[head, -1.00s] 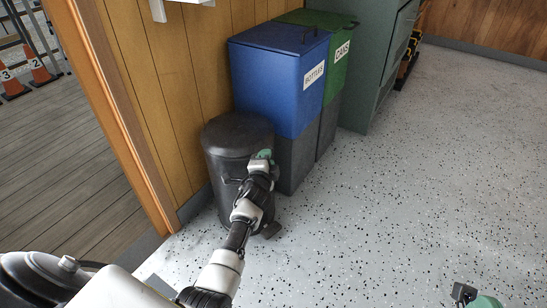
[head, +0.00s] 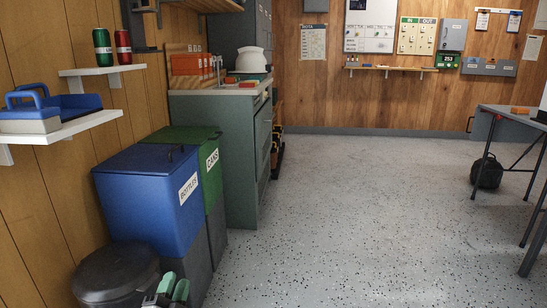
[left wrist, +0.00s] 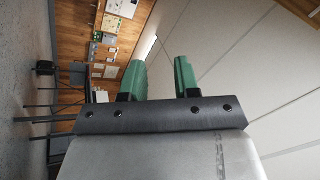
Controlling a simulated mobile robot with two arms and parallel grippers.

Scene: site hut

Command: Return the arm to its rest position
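My left gripper (head: 173,287) shows at the bottom edge of the head view, its two green fingers pointing up beside the black bin. In the left wrist view the gripper (left wrist: 160,78) has its green fingers apart with nothing between them. Most of the left arm is out of the picture. The round black pedal bin (head: 117,273) stands at the bottom left with its lid down, its lower part cut off. My right gripper is in neither view.
A blue bottles bin (head: 140,205) and green cans bin (head: 212,172) stand against the left wall. A white shelf (head: 75,127) holds a blue-handled caddy (head: 30,112). A cabinet (head: 225,150) stands beyond; a table (head: 515,118) is at right. The floor between is clear.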

